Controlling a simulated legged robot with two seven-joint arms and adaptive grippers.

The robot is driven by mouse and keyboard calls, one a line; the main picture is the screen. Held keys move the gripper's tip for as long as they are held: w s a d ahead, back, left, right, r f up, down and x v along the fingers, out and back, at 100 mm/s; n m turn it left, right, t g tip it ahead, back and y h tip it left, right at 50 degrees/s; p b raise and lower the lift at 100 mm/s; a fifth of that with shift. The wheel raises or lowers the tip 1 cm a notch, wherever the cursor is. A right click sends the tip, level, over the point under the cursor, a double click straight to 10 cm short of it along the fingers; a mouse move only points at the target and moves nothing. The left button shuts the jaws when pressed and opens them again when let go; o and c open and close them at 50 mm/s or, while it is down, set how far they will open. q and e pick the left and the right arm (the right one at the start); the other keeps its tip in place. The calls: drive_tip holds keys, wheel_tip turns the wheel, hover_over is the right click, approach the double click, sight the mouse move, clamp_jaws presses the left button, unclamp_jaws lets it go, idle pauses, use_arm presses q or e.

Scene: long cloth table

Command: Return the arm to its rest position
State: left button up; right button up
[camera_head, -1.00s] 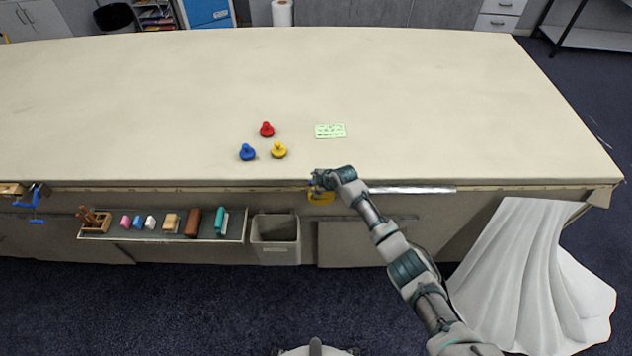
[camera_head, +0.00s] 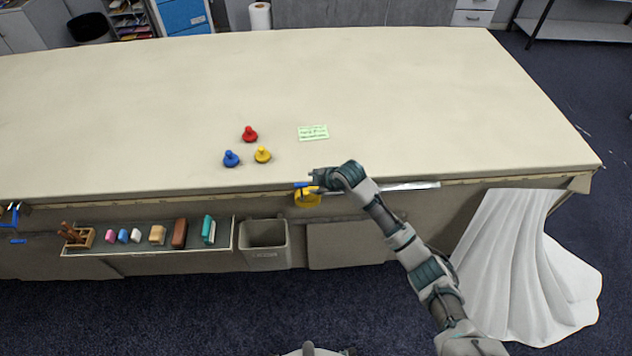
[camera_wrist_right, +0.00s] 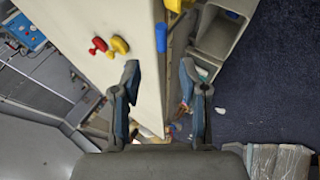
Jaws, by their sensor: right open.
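My right gripper (camera_head: 314,176) is at the front edge of the long cloth table (camera_head: 400,100), its arm coming in from the lower right. In the right wrist view its two fingers (camera_wrist_right: 160,80) stand apart with nothing between them. A red piece (camera_head: 250,134), a blue piece (camera_head: 231,158) and a yellow piece (camera_head: 262,155) stand on the table to the left of the gripper, apart from it. A green note (camera_head: 313,132) lies behind the gripper. My left gripper is not in view.
A yellow object (camera_head: 307,199) hangs at the table's front just below the gripper. A shelf (camera_head: 130,248) with several small items and a grey bin (camera_head: 264,243) are at the front left. White cloth (camera_head: 515,265) drapes at the right. The tabletop's right part is clear.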

drive_tip(key=shift+s+d+r, duration=0.15)
drive_tip(key=shift+s+r, duration=0.05)
drive_tip(key=shift+r, duration=0.05)
idle(0.3)
